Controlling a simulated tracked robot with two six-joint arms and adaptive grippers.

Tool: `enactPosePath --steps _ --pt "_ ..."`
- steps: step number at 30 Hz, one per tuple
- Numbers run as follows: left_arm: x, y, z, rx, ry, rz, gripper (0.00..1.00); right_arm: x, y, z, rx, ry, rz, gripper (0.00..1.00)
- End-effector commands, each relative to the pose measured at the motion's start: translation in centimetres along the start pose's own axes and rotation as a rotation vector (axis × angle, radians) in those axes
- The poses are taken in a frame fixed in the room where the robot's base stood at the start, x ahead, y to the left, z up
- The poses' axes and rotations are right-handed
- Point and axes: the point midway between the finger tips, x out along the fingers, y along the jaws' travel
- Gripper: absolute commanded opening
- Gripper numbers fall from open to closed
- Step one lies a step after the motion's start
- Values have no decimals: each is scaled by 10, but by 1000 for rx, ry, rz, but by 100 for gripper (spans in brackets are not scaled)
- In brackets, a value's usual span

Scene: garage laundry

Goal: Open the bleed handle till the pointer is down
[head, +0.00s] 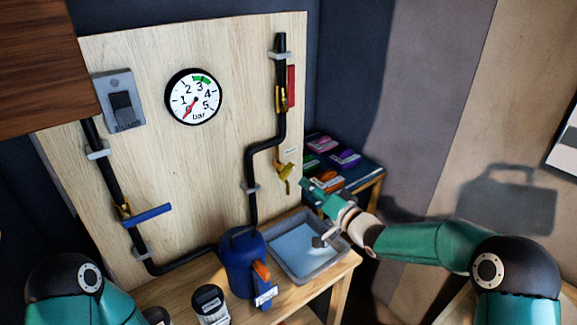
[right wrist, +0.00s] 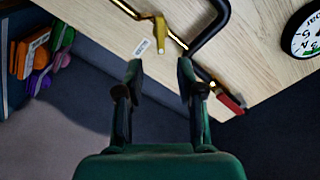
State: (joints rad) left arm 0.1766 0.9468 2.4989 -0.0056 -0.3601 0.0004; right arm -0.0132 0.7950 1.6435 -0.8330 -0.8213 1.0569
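The yellow bleed handle (head: 285,171) sits low on the right of the wooden board, beside a small white label. In the right wrist view the handle (right wrist: 160,36) lies just beyond the gap between my fingers, with no visible contact. My right gripper (right wrist: 160,76) is open and empty; in the head view the gripper (head: 308,187) reaches in from the right, close below the handle. The round gauge (head: 193,96) has its red pointer toward the lower left, below the 1 mark. My left arm shows at the lower left; its gripper is out of view.
A red valve handle (head: 291,87) is above the bleed handle, and a blue one (head: 148,215) is at left. A blue container (head: 242,264) and a grey tray (head: 273,262) stand below the board. A shelf with coloured packs (head: 345,158) is behind my right gripper.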

Motion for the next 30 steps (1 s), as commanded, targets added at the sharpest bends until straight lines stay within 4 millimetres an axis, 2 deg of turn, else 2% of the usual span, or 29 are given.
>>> enactPosePath --steps 1,6,15,21,30 --pt "-6 2 0 0 0 0 40 12 -2 -1 0 -2 -1 38" --pt "-16 6 0 0 0 0 40 46 -2 0 0 -1 -1 38" --pt "-27 10 0 0 0 0 40 88 -1 -1 0 0 -1 38" --pt "-30 11 0 0 0 0 40 100 0 0 0 0 0 38" --pt "-30 11 0 0 0 0 40 102 0 0 0 0 0 38"
